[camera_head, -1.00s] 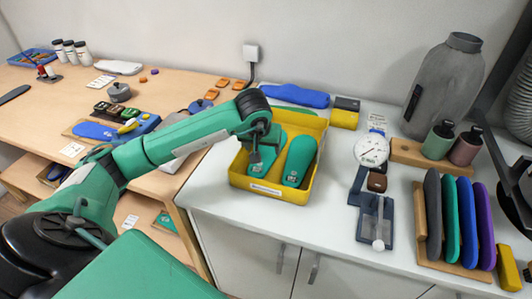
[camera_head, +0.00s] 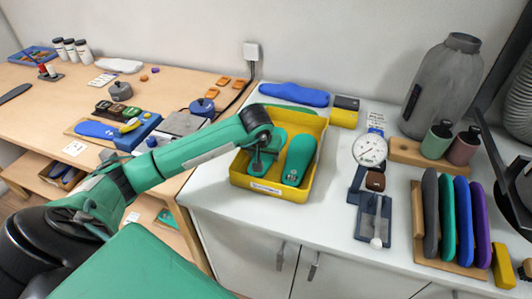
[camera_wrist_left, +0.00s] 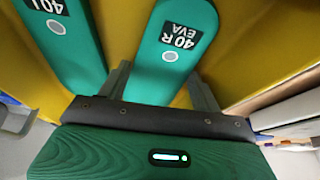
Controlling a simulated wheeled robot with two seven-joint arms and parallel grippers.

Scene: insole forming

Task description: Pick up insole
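Two green insoles lie in a yellow tray (camera_head: 243,184) on the white counter. In the head view, the right insole (camera_head: 299,158) shows clearly, while my left gripper (camera_head: 258,166) is over the left one and partly hides it. In the left wrist view, the insole marked 40 R EVA (camera_wrist_left: 178,42) runs between the two spread fingers of my left gripper (camera_wrist_left: 161,88), one finger on each side. I cannot tell whether the fingers touch it. The other insole, with a partly cut-off 40 label (camera_wrist_left: 62,40), lies outside the fingers. My right gripper is not in view.
A blue insole (camera_head: 294,95) lies behind the tray. A dial gauge (camera_head: 370,150) stands to its right, then a wooden rack (camera_head: 418,222) with several coloured insoles. The wooden table (camera_head: 40,104) at left holds small tools. Counter between tray and gauge is clear.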

